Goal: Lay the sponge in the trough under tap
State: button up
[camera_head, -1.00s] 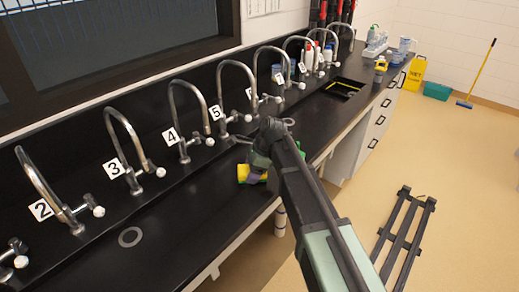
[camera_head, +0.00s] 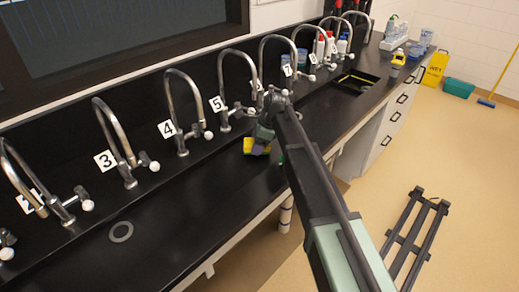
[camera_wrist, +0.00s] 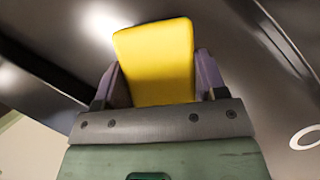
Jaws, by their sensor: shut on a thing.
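My gripper (camera_wrist: 154,88) is shut on the yellow sponge (camera_wrist: 155,55), with a purple finger on each side of it in the wrist view. In the head view the sponge (camera_head: 249,147) shows as a small yellow patch by my gripper (camera_head: 259,148), over the black counter on the tap 5 side. I cannot tell the exact gap between sponge and counter. A row of curved chrome taps stands along the back, with number cards such as 3 (camera_head: 105,160), 4 (camera_head: 167,129) and 5 (camera_head: 217,103). My arm hides part of the counter.
The black counter (camera_head: 185,205) is clear at the front left, with a round drain ring (camera_head: 121,232) in it. Bottles (camera_head: 331,46) stand at the far end. A dark rack (camera_head: 416,235) lies on the floor.

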jog(key=shift+s+a+f+b, duration=0.1)
jog(key=shift+f+b, duration=0.1)
jog(key=shift+f, duration=0.4)
jog(key=shift+s+a+f+b, duration=0.1)
jog(key=shift+f+b, duration=0.1)
jog(key=shift+f, duration=0.35)
jog(key=shift+r, duration=0.25)
jog(key=shift+f, duration=0.25)
jog(key=o, duration=0.9)
jog(key=shift+s+d, duration=0.1)
jog(key=shift+s, duration=0.05)
jog(key=shift+s, duration=0.1)
jog(key=shift+c, duration=0.3)
jog(key=shift+o, duration=0.6)
jog(key=p+v, duration=0.7)
jog(key=v, duration=0.1)
jog(key=shift+r+p, duration=0.2)
jog(key=shift+p, duration=0.2)
jog(key=shift+f, duration=0.2)
